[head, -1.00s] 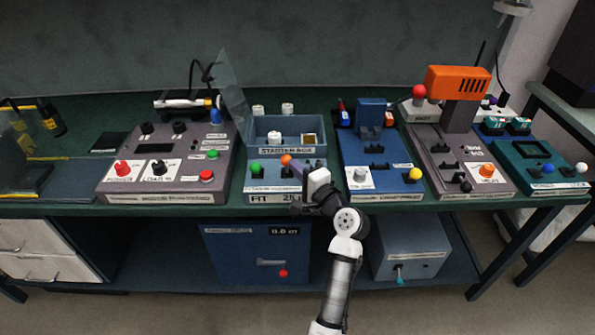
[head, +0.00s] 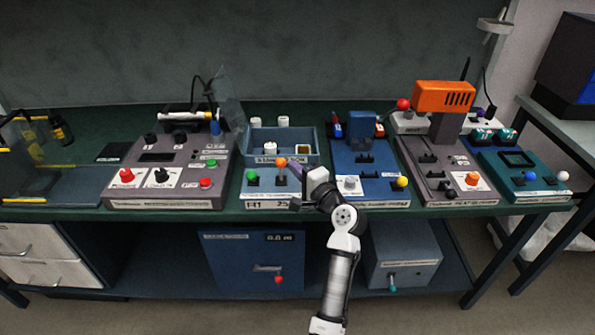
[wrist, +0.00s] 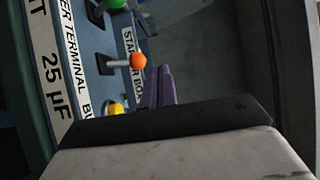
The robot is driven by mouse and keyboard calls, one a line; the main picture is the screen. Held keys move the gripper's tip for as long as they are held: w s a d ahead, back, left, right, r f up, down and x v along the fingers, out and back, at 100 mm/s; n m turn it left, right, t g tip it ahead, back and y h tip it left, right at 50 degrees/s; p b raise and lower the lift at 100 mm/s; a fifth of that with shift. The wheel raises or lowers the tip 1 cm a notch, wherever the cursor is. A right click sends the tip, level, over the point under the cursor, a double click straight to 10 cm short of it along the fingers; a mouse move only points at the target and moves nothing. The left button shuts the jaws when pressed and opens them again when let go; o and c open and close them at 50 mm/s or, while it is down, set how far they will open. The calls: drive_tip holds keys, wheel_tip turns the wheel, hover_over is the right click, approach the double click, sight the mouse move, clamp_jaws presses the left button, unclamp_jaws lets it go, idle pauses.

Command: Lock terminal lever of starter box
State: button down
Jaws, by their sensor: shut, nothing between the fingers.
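The starter box is a blue open-topped box (head: 308,136) with a white name label, set behind a low blue panel. A lever with an orange knob (head: 281,163) stands up from that panel. In the wrist view the orange knob (wrist: 138,60) sits on a grey stem that projects from a dark base. My gripper (head: 294,171) is shut and empty, just right of the knob in the head view. Its purple fingertips (wrist: 160,80) are close to the knob in the wrist view. I cannot tell whether they touch it.
A green knob (head: 252,177) stands left of the lever. A grey panel with red knobs (head: 205,183) is to the left. A blue unit with a yellow knob (head: 403,182) is to the right. A clear raised panel (head: 228,112) stands at the box's back left.

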drive_tip(key=s+d+r+b, duration=0.2)
drive_tip(key=s+d+r, duration=0.3)
drive_tip(key=s+r, duration=0.1)
drive_tip(key=shift+s+d, duration=0.15)
drive_tip(key=shift+d, duration=0.15)
